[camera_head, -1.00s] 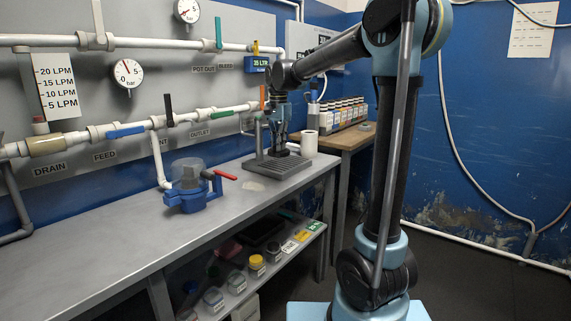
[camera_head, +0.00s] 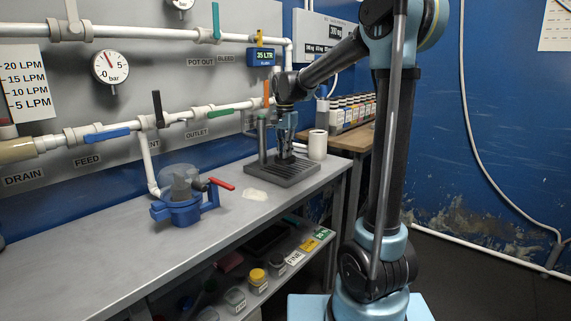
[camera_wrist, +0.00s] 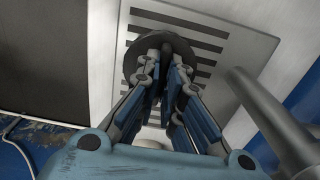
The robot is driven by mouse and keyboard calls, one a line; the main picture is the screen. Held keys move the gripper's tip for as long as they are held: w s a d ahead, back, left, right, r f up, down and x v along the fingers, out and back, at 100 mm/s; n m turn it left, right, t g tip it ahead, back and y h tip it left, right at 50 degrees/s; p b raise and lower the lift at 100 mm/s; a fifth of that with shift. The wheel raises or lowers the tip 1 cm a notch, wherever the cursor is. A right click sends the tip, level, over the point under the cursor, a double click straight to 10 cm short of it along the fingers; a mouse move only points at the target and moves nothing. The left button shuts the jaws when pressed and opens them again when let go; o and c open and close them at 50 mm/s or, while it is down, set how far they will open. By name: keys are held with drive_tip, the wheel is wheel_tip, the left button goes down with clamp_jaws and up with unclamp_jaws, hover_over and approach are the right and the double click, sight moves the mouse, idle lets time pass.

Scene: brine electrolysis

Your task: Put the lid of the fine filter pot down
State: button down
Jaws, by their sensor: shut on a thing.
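My gripper (camera_head: 285,150) points down over the grey slotted tray (camera_head: 262,175) at the far end of the bench. In the wrist view its fingers (camera_wrist: 163,52) are shut on a dark round lid (camera_wrist: 134,62), which covers part of the tray's slots (camera_wrist: 205,48). The lid is low over the tray; I cannot tell whether it touches it. A blue filter pot (camera_head: 182,212) with a clear bowl and a red handle stands on the bench left of the tray. I cannot tell whether this is the fine filter pot.
A grey post (camera_head: 262,140) rises at the tray's left side; a thick grey tube (camera_wrist: 262,105) is close to my gripper in the wrist view. A white roll (camera_head: 318,145) stands right of the tray. A pale patch (camera_head: 255,194) lies between pot and tray. The near bench (camera_head: 90,260) is clear.

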sight(285, 160)
drive_tip(key=shift+f, duration=2.15)
drive_tip(key=shift+f, duration=0.1)
drive_tip(key=c, duration=1.8)
unclamp_jaws()
drive_tip(key=shift+s, duration=0.1)
drive_tip(key=shift+o, duration=0.2)
